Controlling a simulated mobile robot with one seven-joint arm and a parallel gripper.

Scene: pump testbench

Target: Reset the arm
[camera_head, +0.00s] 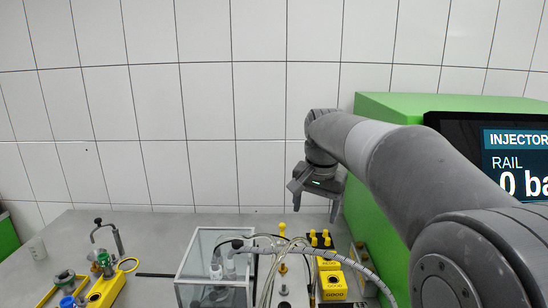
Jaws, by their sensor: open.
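My arm reaches in from the lower right, and my gripper (314,207) hangs from its far end, pointing down. Its two fingers are apart, with nothing seen between them. It is in the air above the back of the grey bench (150,225), in front of the white tiled wall. Below it are a yellow knob (282,229) and a black block with yellow knobs (320,239); the gripper appears apart from both.
A clear box (203,266) with hoses stands at the bench's middle. Yellow blocks (330,282) sit to its right. A green cabinet with a screen (515,165) stands at right, partly behind my arm.

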